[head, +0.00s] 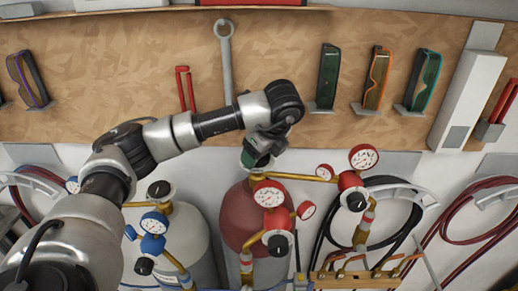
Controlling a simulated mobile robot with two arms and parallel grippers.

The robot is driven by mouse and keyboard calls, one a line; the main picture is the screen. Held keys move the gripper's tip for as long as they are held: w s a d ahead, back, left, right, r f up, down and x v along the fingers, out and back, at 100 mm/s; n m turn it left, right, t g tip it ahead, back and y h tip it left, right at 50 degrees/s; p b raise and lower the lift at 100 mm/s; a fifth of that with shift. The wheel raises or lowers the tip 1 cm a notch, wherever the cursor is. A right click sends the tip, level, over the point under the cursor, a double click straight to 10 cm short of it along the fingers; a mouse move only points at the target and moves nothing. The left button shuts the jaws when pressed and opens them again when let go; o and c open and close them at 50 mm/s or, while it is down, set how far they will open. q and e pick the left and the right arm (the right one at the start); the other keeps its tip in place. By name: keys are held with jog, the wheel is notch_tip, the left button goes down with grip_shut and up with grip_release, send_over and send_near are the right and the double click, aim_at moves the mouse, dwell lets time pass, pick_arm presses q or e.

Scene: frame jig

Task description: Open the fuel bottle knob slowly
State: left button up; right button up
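The red fuel bottle (240,218) stands upright below the tool board. Brass fittings with red-rimmed gauges (268,194) and a red regulator with a black knob (278,244) sit in front of it. My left arm comes in from the left and bends down over the bottle's top. My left gripper (256,160) is at the bottle's valve, pointing down. The bottle's top knob is hidden or too small to make out there, and I cannot tell whether the fingers are closed on it. My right gripper is not in view.
A grey bottle (185,240) with a black top knob (158,190) and blue gauges (154,222) stands to the left. A second red-rimmed gauge set (364,158) and coiled hoses (400,205) are at the right. Safety glasses (376,80) and a wrench (225,65) hang behind.

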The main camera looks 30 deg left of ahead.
pick_arm(q)
jog(key=shift+r, duration=0.1)
dwell(0.3)
jog(key=o, duration=0.9)
jog(key=shift+o, duration=0.2)
jog(key=v, duration=1)
jog(key=shift+r, duration=0.35)
jog(key=shift+d, duration=0.15)
